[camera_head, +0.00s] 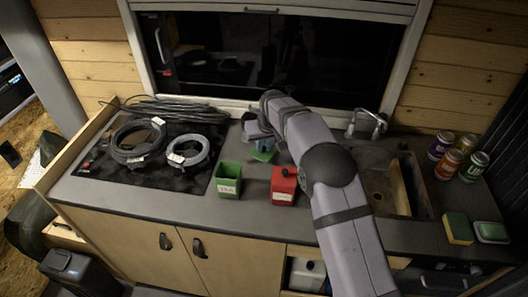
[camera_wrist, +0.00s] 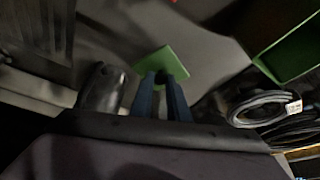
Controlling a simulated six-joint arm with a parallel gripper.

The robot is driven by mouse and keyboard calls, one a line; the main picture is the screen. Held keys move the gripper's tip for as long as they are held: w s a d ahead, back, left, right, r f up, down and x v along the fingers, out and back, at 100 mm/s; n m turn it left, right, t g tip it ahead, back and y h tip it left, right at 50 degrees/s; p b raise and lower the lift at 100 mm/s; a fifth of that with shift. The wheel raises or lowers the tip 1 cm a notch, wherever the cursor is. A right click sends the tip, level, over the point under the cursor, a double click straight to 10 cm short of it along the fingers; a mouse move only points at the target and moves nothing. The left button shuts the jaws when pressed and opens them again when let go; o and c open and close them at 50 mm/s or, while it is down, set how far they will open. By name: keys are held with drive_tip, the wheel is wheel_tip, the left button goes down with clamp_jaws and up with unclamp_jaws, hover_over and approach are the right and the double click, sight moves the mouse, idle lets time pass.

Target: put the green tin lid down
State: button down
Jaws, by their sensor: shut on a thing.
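The green tin lid (camera_head: 262,156) is a small flat square behind and between the two tins, close to the counter. My gripper (camera_head: 265,146) is shut on it from above. In the wrist view the lid (camera_wrist: 164,62) shows between and beyond the blue fingers of my gripper (camera_wrist: 163,82). I cannot tell whether the lid touches the counter. The green tin (camera_head: 228,180) stands open-topped in front and to the left, apart from the lid. Its green wall also fills the upper right of the wrist view (camera_wrist: 285,45).
A red tin (camera_head: 284,186) with its lid on stands right of the green tin. Cable coils (camera_head: 137,142) lie on the black hob at left. The sink (camera_head: 380,182), tap (camera_head: 367,122), several cans (camera_head: 453,160) and sponges (camera_head: 458,228) are at right. Bare counter (camera_head: 205,212) lies in front.

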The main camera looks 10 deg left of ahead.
sight(264, 152)
drive_tip(key=shift+f+p, duration=0.75)
drive_tip(key=shift+f, duration=1.1)
drive_tip(key=shift+f, duration=0.15)
drive_tip(key=c, duration=1.7)
unclamp_jaws()
drive_tip(key=shift+r, duration=0.25)
drive_tip(key=shift+s+r, duration=0.1)
drive_tip(key=shift+r, duration=0.15)
drive_tip(key=b+v, duration=0.4)
drive_tip(key=v, duration=0.7)
drive_tip(key=shift+s+d+r, duration=0.1)
drive_tip(key=shift+s+r, duration=0.05)
drive_tip(key=shift+s, duration=0.05)
